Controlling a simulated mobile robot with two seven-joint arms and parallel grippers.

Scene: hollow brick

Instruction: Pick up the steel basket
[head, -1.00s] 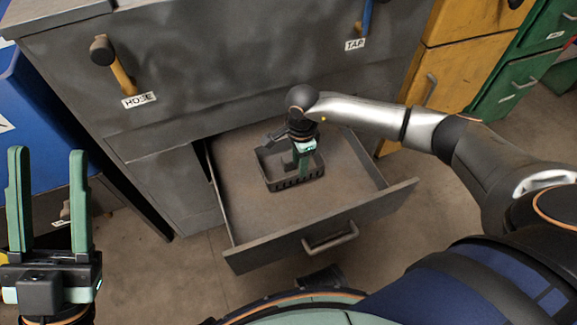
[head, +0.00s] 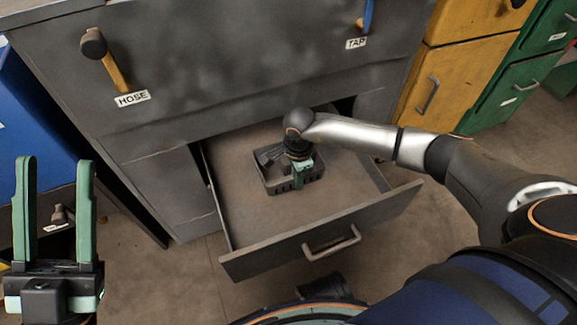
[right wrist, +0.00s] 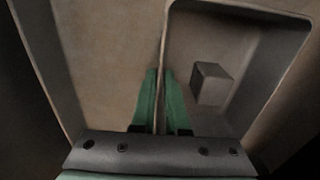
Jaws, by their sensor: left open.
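The fingers and wrist hide part of the basket. I cannot tell whether it is clear of the drawer floor. My left gripper (head: 55,205) is open and empty at the far left, away from the basket.
The grey drawer (head: 235,245) is pulled out of a grey cabinet (head: 230,70), with bare floor around the basket. A small grey block (right wrist: 211,83) lies inside the basket. Hammers hang above the HOSE label (head: 132,98) and TAP label (head: 356,43). Yellow cabinets (head: 440,85) stand right.

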